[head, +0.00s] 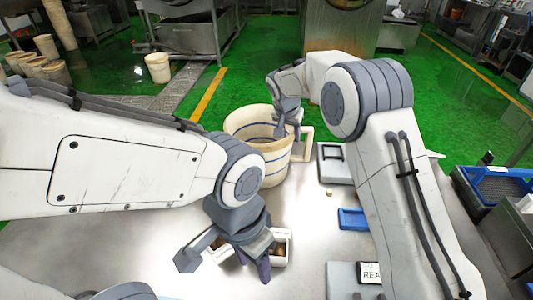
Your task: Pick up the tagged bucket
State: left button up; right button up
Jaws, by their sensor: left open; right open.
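A cream bucket with blue bands (242,125) stands upright on the metal table, near its far edge. It has a squared handle on its right side; I cannot make out a tag on it. My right gripper (289,130) is open at the right part of the bucket's rim, with its fingers pointing down; I cannot tell whether it touches the wall. My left gripper (226,264) is open over the near part of the table, in front of the bucket and apart from it. My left forearm covers some of the table left of the bucket.
A small white tray (281,236) with brown items lies under my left gripper. A grey-white device (335,170), a blue tray (352,219) and a box with a lettered sign (342,280) are to the right. A blue crate (495,187) stands beyond my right arm.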

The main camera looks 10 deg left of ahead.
jog(key=shift+w+f, duration=0.15)
jog(key=shift+f, duration=0.2)
grip_shut()
jog(key=shift+d, duration=0.1)
dwell(0.7)
dwell(0.4)
